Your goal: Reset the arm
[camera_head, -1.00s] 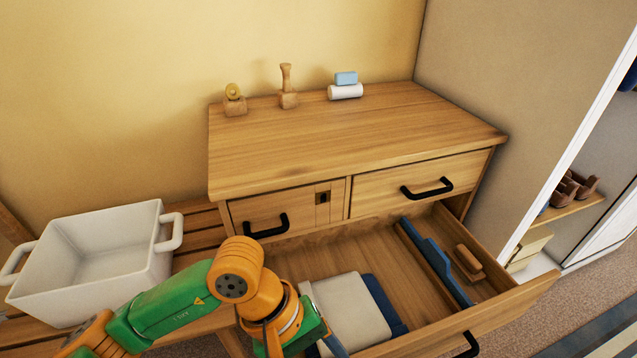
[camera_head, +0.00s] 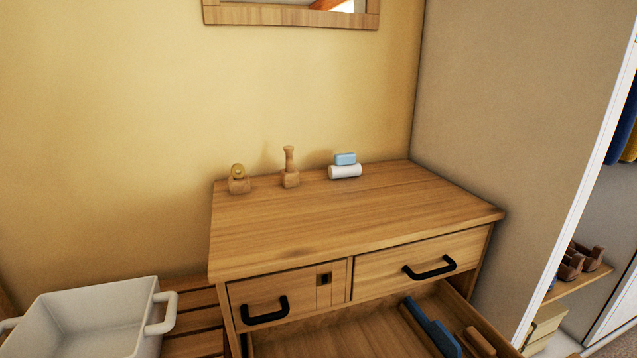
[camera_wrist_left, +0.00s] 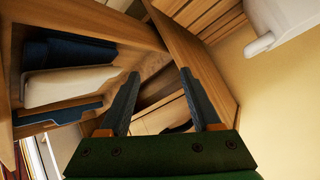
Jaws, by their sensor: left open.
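My left gripper (camera_wrist_left: 160,98) is open and shows in the left wrist view, its two dark fingers apart with nothing between them. Beyond the fingers is the wooden dresser, tilted in that view. The open drawer (camera_wrist_left: 135,62) lies to the left of the fingers, with a folded cream cloth (camera_wrist_left: 70,85) and dark blue cloths (camera_wrist_left: 68,52) in it. In the head view neither arm shows. The wooden dresser (camera_head: 340,225) stands in the middle there, its lower drawer pulled out.
A white two-handled basket (camera_head: 90,315) sits on a slatted bench (camera_head: 195,320) at left. Small wooden items (camera_head: 290,170) and a blue block (camera_head: 346,158) on a white roll (camera_head: 345,172) stand at the dresser's back. An open wardrobe with brown shoes (camera_head: 580,262) is at right.

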